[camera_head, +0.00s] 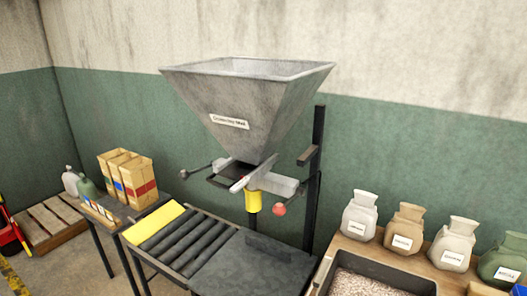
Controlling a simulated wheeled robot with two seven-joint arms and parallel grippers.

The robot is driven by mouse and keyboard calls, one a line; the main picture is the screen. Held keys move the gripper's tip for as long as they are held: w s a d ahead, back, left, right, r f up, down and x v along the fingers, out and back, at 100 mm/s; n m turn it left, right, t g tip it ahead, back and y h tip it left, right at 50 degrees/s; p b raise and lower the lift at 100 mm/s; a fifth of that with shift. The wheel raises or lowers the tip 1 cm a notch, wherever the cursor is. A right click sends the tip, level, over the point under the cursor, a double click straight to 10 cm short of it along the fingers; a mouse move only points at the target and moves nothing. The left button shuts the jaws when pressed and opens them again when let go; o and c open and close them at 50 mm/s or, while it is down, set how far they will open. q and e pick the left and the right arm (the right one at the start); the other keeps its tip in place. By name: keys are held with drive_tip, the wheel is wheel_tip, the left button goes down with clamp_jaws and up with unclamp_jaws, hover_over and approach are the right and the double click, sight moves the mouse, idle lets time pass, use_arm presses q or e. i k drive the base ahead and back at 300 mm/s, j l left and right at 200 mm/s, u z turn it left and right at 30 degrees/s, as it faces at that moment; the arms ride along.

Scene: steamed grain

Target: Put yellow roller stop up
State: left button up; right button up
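The yellow roller stop (154,223) is a flat yellow plate at the left end of the roller table (187,240). Its broad face shows beside the dark rollers, and I cannot tell whether it lies flat or leans. Neither of my grippers shows in the head view.
A grey hopper (245,105) on a dark post (316,160) stands behind the table, with a yellow spout (253,202) and a red knob (279,210) below. Boxes (136,180) stand left. A grain bin (365,284) and several sacks (405,227) stand right. A dark plate (250,266) adjoins the rollers.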

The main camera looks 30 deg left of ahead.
sight(145, 229)
drive_tip(key=j+u, duration=0.2)
drive_tip(key=u, duration=1.8)
drive_tip(key=i+j, duration=0.2)
drive_tip(key=i, duration=0.25)
drive_tip(key=i+j+u, duration=0.1)
drive_tip(key=i+j, duration=0.15)
drive_tip(key=i, duration=0.2)
